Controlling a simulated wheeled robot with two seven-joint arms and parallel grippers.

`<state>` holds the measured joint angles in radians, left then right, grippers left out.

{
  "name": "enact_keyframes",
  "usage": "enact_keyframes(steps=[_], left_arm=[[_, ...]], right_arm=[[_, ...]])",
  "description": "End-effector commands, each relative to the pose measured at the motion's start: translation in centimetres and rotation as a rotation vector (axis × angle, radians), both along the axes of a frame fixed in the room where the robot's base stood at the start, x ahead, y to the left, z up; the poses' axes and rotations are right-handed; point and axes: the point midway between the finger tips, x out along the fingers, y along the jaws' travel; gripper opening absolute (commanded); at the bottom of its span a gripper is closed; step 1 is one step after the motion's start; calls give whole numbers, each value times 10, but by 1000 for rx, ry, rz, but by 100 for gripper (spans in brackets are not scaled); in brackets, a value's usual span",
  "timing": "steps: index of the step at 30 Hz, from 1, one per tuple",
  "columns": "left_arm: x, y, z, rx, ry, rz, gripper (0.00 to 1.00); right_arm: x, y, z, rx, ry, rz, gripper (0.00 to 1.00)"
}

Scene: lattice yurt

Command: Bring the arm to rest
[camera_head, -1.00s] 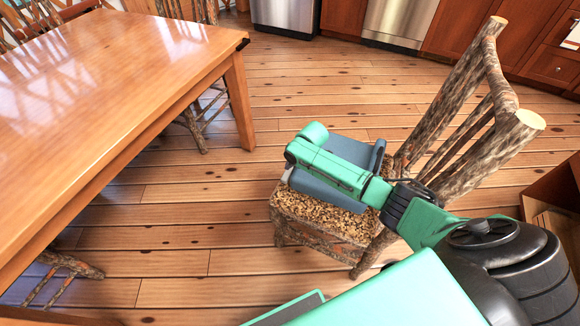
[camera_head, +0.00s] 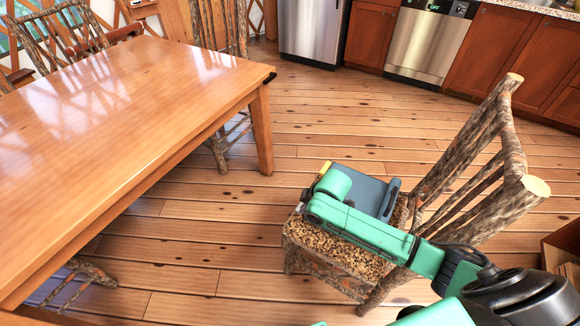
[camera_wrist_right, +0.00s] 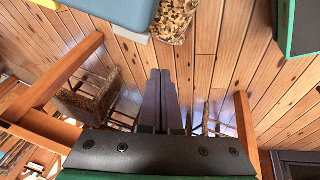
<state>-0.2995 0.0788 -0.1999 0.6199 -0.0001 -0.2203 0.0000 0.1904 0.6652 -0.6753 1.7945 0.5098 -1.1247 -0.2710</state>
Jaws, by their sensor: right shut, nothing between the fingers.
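My right arm (camera_head: 375,232) comes in from the lower right in the head view, green with black joints. It reaches over a log chair (camera_head: 335,262), its end in front of a blue-grey case. Its fingers are hard to make out there. In the right wrist view my right gripper (camera_wrist_right: 160,76) shows two dark fingers together, shut and empty, above the plank floor. My left gripper is in neither view.
The blue-grey case (camera_head: 365,187) with a yellow part lies on the chair's speckled seat, close to my arm. A long wooden table (camera_head: 120,100) fills the left. Cabinets (camera_head: 480,62) and a dishwasher (camera_head: 428,42) line the back. Open floor (camera_head: 335,110) lies between.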

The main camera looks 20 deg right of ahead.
Motion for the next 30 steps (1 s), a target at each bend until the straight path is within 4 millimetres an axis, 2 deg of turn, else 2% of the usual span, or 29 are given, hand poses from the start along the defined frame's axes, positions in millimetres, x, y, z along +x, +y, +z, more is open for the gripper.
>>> enact_keyframes(steps=[4,6,10,13,16,20,27,28,30], left_arm=[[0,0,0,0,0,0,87],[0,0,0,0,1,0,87],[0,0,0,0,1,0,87],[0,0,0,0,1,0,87],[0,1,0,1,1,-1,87],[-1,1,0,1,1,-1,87],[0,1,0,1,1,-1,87],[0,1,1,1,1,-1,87],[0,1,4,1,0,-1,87]], right_arm=[[0,1,0,2,0,0,0],[-6,9,1,17,5,-5,0],[-36,39,11,93,23,-73,0],[-62,46,25,145,41,-182,0],[-84,36,37,173,57,-306,0],[-114,14,48,183,84,-471,0],[-172,-39,65,147,136,-768,0],[-174,-41,61,142,142,-782,0],[-168,-39,42,136,149,-772,0]])
